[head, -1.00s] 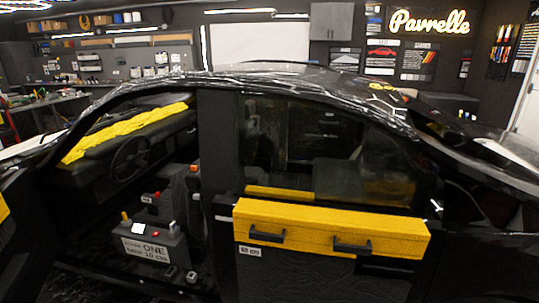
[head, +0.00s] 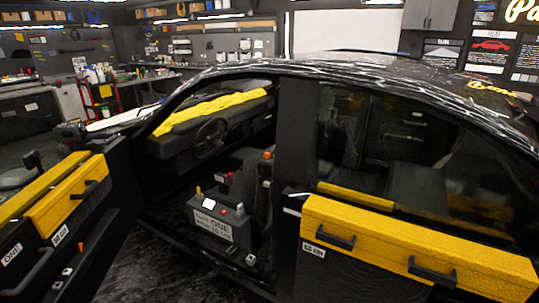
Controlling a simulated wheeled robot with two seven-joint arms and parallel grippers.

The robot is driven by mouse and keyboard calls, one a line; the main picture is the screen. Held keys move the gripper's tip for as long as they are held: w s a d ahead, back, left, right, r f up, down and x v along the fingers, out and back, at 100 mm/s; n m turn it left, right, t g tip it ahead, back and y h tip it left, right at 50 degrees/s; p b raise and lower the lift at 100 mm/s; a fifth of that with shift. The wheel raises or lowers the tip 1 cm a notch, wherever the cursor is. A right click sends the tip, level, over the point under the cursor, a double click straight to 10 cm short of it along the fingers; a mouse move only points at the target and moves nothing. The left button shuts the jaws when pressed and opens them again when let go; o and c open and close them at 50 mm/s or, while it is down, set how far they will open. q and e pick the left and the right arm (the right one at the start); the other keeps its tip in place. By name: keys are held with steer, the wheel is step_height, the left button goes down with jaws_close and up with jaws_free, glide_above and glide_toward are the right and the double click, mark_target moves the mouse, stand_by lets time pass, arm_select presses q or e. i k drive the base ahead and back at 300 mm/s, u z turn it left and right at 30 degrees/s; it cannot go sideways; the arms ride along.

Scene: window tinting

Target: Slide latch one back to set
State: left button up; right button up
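Neither of my grippers shows in the head view.
An open front door (head: 70,215) with yellow padding juts out at the left. The rear door (head: 400,245), with a yellow top and black handles, is at the right. Dark floor (head: 135,265) is clear between the open door and the car. A red cart (head: 105,105) stands behind.

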mark_target(266, 155)
steer(key=z, duration=0.2)
steer(key=i, duration=1.65)
steer(key=z, duration=0.85)
